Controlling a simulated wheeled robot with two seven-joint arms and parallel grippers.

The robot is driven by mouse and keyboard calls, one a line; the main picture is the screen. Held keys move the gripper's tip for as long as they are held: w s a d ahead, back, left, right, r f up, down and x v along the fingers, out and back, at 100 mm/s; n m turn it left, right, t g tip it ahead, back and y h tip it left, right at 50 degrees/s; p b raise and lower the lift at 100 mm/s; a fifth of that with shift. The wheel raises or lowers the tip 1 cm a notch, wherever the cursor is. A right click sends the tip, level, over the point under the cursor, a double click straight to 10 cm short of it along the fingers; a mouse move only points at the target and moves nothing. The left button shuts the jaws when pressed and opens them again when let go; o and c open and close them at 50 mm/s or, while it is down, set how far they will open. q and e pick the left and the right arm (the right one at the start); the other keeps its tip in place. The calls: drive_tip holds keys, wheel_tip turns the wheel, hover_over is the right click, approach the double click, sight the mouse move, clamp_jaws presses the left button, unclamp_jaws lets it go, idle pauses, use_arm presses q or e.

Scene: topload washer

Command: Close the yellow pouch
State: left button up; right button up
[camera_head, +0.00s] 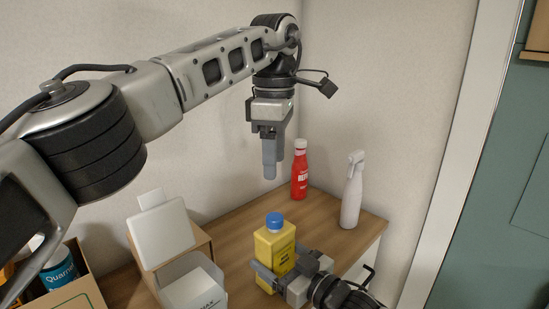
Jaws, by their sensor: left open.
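The yellow pouch (270,250) is upright, with dark print on its front. A blue cap (274,220) sits on its top; I cannot tell how tight it is. My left gripper (272,165) points down above the cap, apart from it, open and empty. Its fingers are seen nearly edge-on. My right gripper (283,274) comes in from the lower right and is shut on the lower part of the pouch, one finger across its near side. The pouch's base is partly hidden by this gripper.
A red bottle (300,172) and a white spray bottle (352,192) stand at the back of the wooden tabletop (235,232). White containers (163,235) and an open box with a blue-labelled item (58,270) are at left. Walls close off the back.

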drive_tip(key=o, duration=1.9)
drive_tip(key=b+v, duration=0.1)
drive_tip(key=v, duration=1.5)
